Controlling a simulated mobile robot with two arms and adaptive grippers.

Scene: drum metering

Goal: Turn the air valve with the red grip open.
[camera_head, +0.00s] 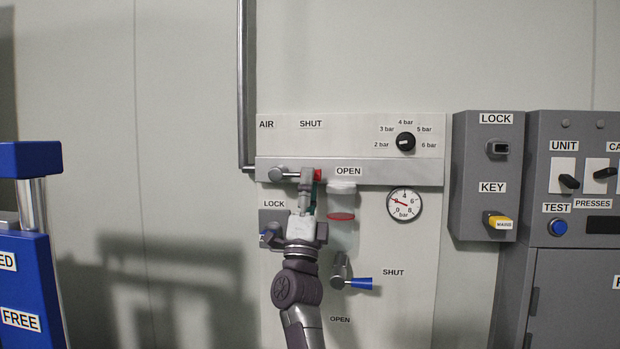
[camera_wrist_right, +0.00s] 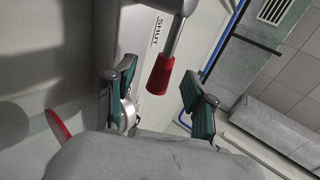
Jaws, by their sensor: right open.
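The air valve has a hub (camera_head: 278,173) on the grey rail of the panel. Its lever lies horizontal and points right, with the red grip (camera_head: 318,175) beside the OPEN label (camera_head: 348,171). The SHUT label (camera_head: 311,124) is above. My right gripper (camera_head: 308,181) reaches up from below and partly covers the lever and grip. In the right wrist view the red grip (camera_wrist_right: 160,74) shows between the two green-padded fingers of my right gripper (camera_wrist_right: 158,82), with gaps on both sides. The gripper is open. My left gripper is not in view.
Below are a blue-handled valve (camera_head: 358,283), a lock (camera_head: 270,232) close to my right wrist, and a clear filter bowl (camera_head: 342,203). A pressure gauge (camera_head: 404,204) and black selector knob (camera_head: 405,142) are to the right. The wall above the panel is clear.

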